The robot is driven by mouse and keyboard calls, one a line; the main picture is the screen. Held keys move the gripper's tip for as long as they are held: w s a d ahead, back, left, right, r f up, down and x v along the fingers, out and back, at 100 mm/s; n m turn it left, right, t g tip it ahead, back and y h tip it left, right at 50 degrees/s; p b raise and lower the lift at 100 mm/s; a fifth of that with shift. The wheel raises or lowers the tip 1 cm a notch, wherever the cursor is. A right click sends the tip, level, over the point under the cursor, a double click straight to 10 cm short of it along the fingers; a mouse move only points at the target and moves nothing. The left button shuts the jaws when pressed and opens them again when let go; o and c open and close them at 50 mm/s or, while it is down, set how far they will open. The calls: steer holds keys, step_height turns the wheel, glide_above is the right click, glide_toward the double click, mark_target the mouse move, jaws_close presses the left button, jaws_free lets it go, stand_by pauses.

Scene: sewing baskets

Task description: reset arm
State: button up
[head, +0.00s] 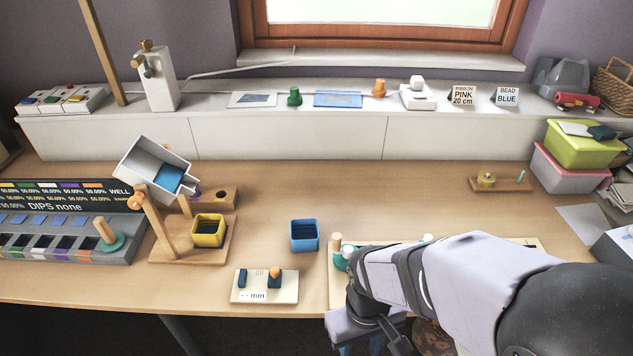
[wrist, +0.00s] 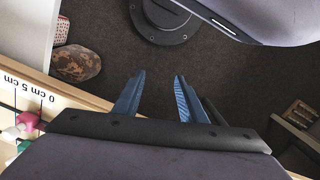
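My arm reaches in from the lower right of the head view, over the table's front edge. My gripper (head: 361,347) is at the bottom of that view, its blue fingers partly cut off by the frame. In the wrist view my gripper (wrist: 159,78) shows two blue fingers apart, with only dark floor between them. It is open and empty. The wooden table (head: 390,190) lies behind it, and its edge runs along the left of the wrist view.
A blue cup (head: 304,236) stands mid-table. A yellow cup (head: 208,231) sits on a wooden stand beneath a tilted white bin (head: 140,160). A pale board (head: 337,290) is partly hidden by my arm.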

steer(key=w+d+r+m+t, duration=0.1)
steer(key=w+d+r+m, duration=0.1)
steer(key=d+m, duration=0.35)
step_height(320, 180, up, 16)
steer(key=n+p, duration=0.2)
steer(key=p, duration=1.4)
steer(key=shift+w+d, duration=0.2)
steer(key=shift+d, duration=0.25)
stand_by(4.7)
